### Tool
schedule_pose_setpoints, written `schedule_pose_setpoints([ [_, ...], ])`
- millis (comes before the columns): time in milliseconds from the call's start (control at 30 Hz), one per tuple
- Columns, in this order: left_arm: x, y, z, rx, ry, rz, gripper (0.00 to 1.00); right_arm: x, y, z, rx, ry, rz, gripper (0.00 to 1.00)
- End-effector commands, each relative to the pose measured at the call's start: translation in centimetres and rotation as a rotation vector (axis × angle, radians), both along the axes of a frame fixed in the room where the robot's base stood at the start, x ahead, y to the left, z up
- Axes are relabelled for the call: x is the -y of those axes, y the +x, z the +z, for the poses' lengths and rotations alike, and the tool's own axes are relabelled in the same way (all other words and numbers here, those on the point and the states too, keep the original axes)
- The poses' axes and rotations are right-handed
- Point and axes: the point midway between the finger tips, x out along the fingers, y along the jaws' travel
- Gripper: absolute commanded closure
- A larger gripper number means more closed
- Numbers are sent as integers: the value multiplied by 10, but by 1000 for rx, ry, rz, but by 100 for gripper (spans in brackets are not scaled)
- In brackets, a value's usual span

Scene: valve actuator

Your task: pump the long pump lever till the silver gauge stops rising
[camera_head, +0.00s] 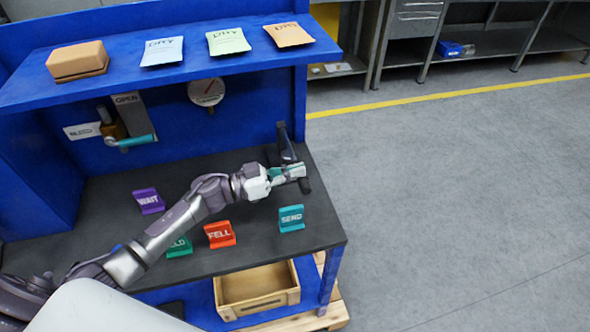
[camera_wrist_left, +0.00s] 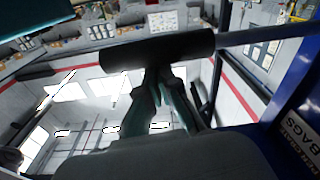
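The pump lever (camera_head: 283,142) is a dark arm at the right end of the blue bench, with a thick black crossbar handle (camera_head: 305,186). My left gripper (camera_head: 299,171) is at this handle. In the left wrist view the handle (camera_wrist_left: 135,54) lies across the fingertips of my left gripper (camera_wrist_left: 160,72). The fingers come together there and look shut, with the bar across them rather than clamped between them; contact is hard to tell. The round gauge (camera_head: 206,89) with a pale face and a red needle is on the back panel. My right gripper is not in view.
A valve with a teal handle (camera_head: 137,141) and an OPEN sign (camera_head: 128,99) is left of the gauge. Purple (camera_head: 149,201), red (camera_head: 220,235) and teal (camera_head: 291,218) label stands sit on the dark benchtop. A shelf above holds packets and a brown block (camera_head: 77,60).

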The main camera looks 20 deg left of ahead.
Motion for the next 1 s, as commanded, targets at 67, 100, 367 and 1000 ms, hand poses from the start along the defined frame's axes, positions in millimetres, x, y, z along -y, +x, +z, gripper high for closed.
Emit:
schedule_pose_setpoints([
  [67, 0, 0, 13, -2, 1, 0, 100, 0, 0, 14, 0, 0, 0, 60],
  [100, -1, 1, 20, -2, 0, 1, 100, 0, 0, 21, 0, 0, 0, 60],
  [367, -20, -9, 26, -2, 6, 4, 100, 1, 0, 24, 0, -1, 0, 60],
  [1000, -85, -53, 26, 2, 0, 3, 100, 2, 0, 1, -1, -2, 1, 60],
])
